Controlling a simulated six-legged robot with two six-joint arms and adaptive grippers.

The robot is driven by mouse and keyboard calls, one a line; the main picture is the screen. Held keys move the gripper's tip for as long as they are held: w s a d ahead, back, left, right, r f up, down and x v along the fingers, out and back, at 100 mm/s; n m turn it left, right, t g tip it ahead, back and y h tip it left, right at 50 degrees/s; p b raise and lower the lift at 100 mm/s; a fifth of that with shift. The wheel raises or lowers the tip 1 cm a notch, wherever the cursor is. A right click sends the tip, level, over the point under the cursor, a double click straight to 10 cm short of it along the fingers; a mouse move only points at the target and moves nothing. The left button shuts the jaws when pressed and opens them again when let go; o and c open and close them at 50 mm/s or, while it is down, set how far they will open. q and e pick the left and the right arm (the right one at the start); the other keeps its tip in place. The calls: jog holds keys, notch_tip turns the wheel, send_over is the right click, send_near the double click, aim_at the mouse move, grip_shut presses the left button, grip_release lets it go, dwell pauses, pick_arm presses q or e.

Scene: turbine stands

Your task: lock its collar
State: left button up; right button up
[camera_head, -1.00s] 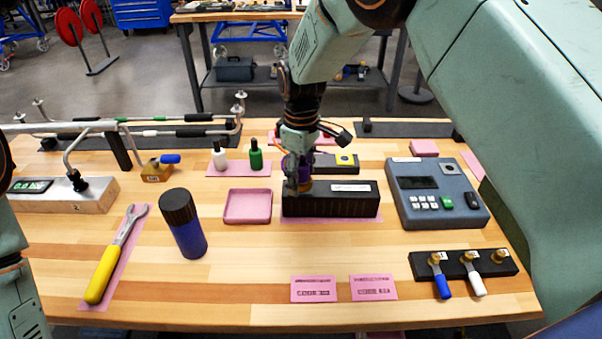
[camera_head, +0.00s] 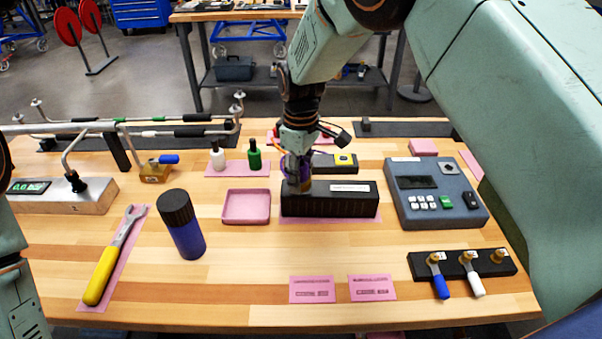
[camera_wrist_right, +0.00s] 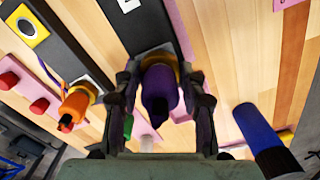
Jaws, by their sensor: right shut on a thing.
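My right gripper (camera_head: 299,178) points down at the left end of a long black block (camera_head: 335,205) on the table. In the right wrist view the right gripper (camera_wrist_right: 161,95) has its fingers on both sides of a dark purple piece (camera_wrist_right: 159,88) with a yellow-gold collar ring (camera_wrist_right: 160,63) at its base. The purple piece stands at the end of the black block. The fingers partly hide the collar, and I cannot tell whether it is locked. My left gripper is not in view; only part of the left arm shows at the left edge.
Left of the block are a pink tray (camera_head: 246,207), a dark blue bottle with a black cap (camera_head: 183,224) and a yellow-handled wrench (camera_head: 113,258). A grey keypad box (camera_head: 435,192) stands to the right. A valve strip (camera_head: 463,263) lies at front right.

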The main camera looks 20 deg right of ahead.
jog(key=shift+r+m+p, duration=0.3)
jog(key=shift+m+p, duration=0.65)
jog(key=shift+m, duration=0.25)
jog(key=shift+m+p, duration=0.35)
jog(key=shift+m, duration=0.35)
jog(key=shift+f, duration=0.2)
jog(key=o, duration=1.2)
